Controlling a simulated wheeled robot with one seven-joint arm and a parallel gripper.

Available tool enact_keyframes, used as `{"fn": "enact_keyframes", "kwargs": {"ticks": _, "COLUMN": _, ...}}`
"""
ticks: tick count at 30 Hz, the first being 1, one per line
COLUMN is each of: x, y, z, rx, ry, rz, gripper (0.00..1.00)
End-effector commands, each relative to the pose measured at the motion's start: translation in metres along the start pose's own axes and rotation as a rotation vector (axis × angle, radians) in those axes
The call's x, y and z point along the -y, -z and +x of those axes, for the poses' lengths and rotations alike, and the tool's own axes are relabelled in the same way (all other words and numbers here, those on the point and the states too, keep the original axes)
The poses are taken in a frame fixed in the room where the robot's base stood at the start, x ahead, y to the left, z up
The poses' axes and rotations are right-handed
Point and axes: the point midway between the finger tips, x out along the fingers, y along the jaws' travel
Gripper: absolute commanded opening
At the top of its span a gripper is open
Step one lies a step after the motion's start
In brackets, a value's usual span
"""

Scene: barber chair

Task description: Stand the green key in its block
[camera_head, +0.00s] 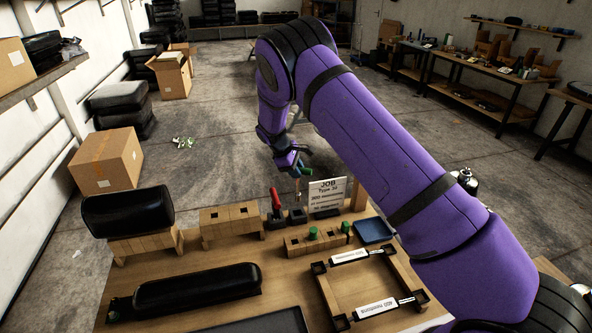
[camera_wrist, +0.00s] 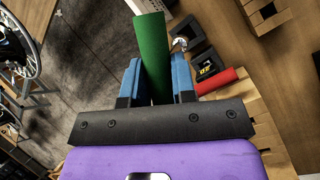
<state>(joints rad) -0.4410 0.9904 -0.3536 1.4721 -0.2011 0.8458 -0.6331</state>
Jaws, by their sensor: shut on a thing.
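My gripper (camera_head: 297,166) is shut on the green key (camera_wrist: 152,48), its blue fingers (camera_wrist: 155,80) on either side of the thick green handle. In the head view a bit of the green key (camera_head: 307,172) shows at the fingers, above the back edge of the workbench. A small dark block (camera_head: 297,215) with a square top stands below the gripper; a dark block with a square recess also shows in the wrist view (camera_wrist: 208,66), right of the key. The key's lower end is hard to make out. It appears apart from the block.
A red-handled key (camera_head: 276,200) stands at the dark block's left. A white job sign (camera_head: 327,193) stands close on the right. Wooden hole blocks (camera_head: 230,219), green pegs (camera_head: 313,233), a blue tray (camera_head: 373,231) and a wooden frame (camera_head: 325,290) crowd the bench.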

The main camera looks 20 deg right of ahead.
Motion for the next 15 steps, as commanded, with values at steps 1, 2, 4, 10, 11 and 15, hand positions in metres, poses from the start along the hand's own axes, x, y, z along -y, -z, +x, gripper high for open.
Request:
{"fn": "enact_keyframes", "kwargs": {"ticks": 1, "x": 0.0, "y": 0.001, "z": 0.001, "rx": 0.001, "ry": 0.0, "rz": 0.0, "gripper": 0.0}}
{"fn": "enact_keyframes", "kwargs": {"ticks": 2, "x": 0.001, "y": 0.001, "z": 0.002, "rx": 0.001, "ry": 0.0, "rz": 0.0, "gripper": 0.0}}
{"fn": "enact_keyframes", "kwargs": {"ticks": 4, "x": 0.001, "y": 0.002, "z": 0.004, "rx": 0.001, "ry": 0.0, "rz": -0.001, "gripper": 0.0}}
{"fn": "enact_keyframes", "kwargs": {"ticks": 10, "x": 0.003, "y": 0.005, "z": 0.013, "rx": 0.002, "ry": 0.0, "rz": 0.0, "gripper": 0.0}}
{"fn": "enact_keyframes", "kwargs": {"ticks": 11, "x": 0.004, "y": 0.006, "z": 0.015, "rx": 0.002, "ry": 0.0, "rz": 0.0, "gripper": 0.0}}
{"fn": "enact_keyframes", "kwargs": {"ticks": 15, "x": 0.005, "y": 0.009, "z": 0.022, "rx": 0.002, "ry": -0.001, "rz": -0.001, "gripper": 0.0}}
